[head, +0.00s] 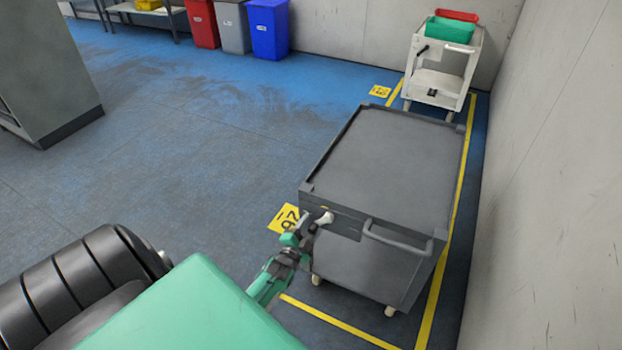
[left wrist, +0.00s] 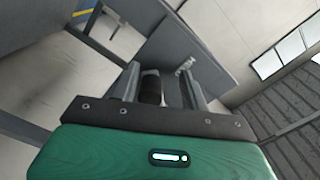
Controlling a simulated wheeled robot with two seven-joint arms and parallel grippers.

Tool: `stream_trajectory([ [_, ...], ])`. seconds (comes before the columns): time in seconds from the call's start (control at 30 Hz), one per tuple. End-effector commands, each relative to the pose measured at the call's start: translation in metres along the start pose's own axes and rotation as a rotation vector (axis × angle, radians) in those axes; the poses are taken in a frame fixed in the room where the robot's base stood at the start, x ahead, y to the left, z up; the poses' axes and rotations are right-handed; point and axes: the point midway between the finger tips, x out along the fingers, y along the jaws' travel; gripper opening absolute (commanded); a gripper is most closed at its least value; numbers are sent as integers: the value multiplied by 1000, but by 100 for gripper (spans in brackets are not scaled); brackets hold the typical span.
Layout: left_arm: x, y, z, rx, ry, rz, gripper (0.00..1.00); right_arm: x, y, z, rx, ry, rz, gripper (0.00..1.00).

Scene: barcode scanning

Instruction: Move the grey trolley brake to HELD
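The grey trolley (head: 390,165) stands at the right by the wall, with a flat dark top and a bar handle (head: 398,238) on its near side. The brake lever (head: 325,217) shows as a pale knob at the left of that near side. My left gripper (head: 308,226) is right at the knob. In the left wrist view, a dark cylindrical part (left wrist: 150,88) with a paler end lies between the two fingers of my left gripper (left wrist: 162,86). There is a gap to the right finger, so the gripper is open. Small lettering on the grey panel (left wrist: 187,68) is not clearly readable. My right gripper is not in view.
A white trolley (head: 440,70) with green and red bins stands behind. Yellow floor lines (head: 340,325) surround the grey trolley. Red, grey and blue bins (head: 268,30) stand at the back.

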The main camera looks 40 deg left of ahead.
Motion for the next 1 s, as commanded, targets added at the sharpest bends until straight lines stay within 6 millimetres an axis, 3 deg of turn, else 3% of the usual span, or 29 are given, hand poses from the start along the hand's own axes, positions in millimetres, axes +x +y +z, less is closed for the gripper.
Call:
stream_trajectory([
  [0.37,-8,3,-4,-6,4,3,45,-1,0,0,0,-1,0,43],
  [1.0,-125,2,0,-3,0,2,45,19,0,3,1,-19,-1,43],
])
